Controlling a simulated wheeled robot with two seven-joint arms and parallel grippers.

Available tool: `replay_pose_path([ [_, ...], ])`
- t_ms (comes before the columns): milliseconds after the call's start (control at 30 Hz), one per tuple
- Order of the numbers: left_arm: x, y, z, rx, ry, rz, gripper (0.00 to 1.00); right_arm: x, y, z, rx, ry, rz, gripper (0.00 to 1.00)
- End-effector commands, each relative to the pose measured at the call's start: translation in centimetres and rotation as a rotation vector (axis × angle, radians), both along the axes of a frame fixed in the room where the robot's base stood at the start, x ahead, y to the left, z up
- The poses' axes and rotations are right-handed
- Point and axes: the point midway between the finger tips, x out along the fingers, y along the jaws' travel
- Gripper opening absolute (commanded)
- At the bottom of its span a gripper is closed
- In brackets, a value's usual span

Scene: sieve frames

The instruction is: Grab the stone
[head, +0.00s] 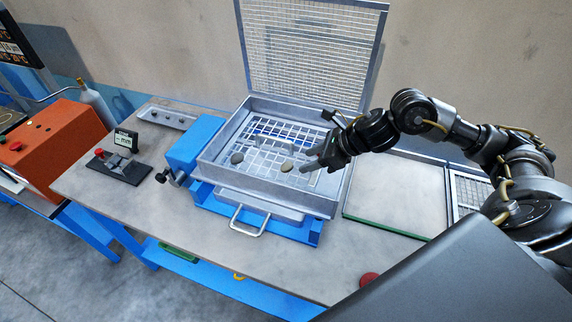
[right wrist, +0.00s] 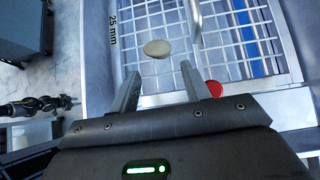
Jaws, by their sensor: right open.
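A brownish oval stone (head: 287,167) lies on the wire mesh just left of my right gripper (head: 308,164). In the right wrist view, a pale oval stone (right wrist: 157,48) lies on the mesh, a little beyond and between the fingertips of my right gripper (right wrist: 160,72). The jaws are open, empty and apart from it. A dark jointed arm, probably my left (right wrist: 38,105), shows small at the left edge; its jaw state is unclear.
A mesh lid (head: 310,50) stands upright behind the frame. A grey upright piece (head: 257,141) stands inside it. A red round object (right wrist: 214,88) shows beside the right finger. A flat tray (head: 395,195) lies right, a digital gauge (head: 124,141) left.

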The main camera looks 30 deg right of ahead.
Motion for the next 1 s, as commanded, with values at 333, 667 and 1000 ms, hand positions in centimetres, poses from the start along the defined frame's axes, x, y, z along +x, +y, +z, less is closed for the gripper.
replay_pose_path([
  [333, 0.0, 0.0, 1.0, 0.0, 0.0, 0.0, 0.34, 0.9, 1.0, -1.0, 0.003, 0.003, -0.001, 0.47],
  [667, -0.3, 0.0, 3.4, 0.0, 0.003, 0.0, 0.34, 3.3, 3.4, -3.7, 0.003, 0.002, -0.002, 0.47],
  [1000, -0.3, 0.0, 3.4, 0.0, 0.003, 0.0, 0.34, 3.5, 3.5, -4.2, 0.0, 0.0, -0.001, 0.42],
])
